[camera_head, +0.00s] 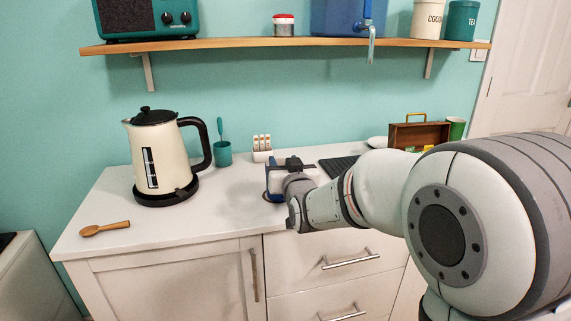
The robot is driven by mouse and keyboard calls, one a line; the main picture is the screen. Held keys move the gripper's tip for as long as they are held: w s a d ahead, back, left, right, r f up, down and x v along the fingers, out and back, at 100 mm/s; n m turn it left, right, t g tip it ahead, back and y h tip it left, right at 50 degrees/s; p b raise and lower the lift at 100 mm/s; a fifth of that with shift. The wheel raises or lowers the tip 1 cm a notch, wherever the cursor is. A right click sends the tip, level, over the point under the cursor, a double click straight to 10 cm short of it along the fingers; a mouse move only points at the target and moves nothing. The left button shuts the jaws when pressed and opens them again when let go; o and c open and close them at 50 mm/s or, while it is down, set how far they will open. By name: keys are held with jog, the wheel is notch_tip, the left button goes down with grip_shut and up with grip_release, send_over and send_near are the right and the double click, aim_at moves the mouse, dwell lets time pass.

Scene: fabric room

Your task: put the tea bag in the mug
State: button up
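My gripper (280,168) is over the middle of the white counter, reached in from the right. A blue shape (270,181) shows at its end. I cannot tell whether this is a blue mug or part of the gripper, nor whether the fingers are open or shut. A wooden box (419,133) with a handle stands at the back right, with small green and yellow packets (413,149) at its front that may be tea bags. My arm partly covers them. A green cup (455,128) stands to the right of the box. No single loose tea bag is clearly seen.
A cream kettle (160,155) stands on the left, with a wooden spoon (104,228) near the front edge. A teal cup holding a utensil (222,153) and a white rack (262,150) stand behind my gripper. A black ribbed mat (338,165) lies right. A shelf (280,42) overhangs.

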jog(key=shift+o, duration=0.9)
jog(key=v, duration=0.7)
jog(key=shift+s, duration=0.4)
jog(key=shift+d+r, duration=0.1)
jog(key=shift+d, duration=0.05)
jog(key=s+d+r+g+h+p, duration=0.1)
jog(key=s+d+r+g+p, duration=0.1)
jog(key=s+d+g+p, duration=0.3)
jog(key=s+d+r+m+g+h+p, duration=0.1)
jog(key=s+d+r+g+h+p, duration=0.1)
jog(key=s+d+g+p, duration=0.3)
jog(key=s+d+r+m+g+h+p, duration=0.1)
jog(key=s+d+g+p, duration=0.3)
jog(key=s+p, duration=0.6)
jog(key=s+d+r+h, duration=0.1)
jog(key=s, duration=0.4)
jog(key=shift+s+d+r+g, duration=0.25)
jog(key=shift+d+g, duration=0.1)
jog(key=shift+g, duration=0.05)
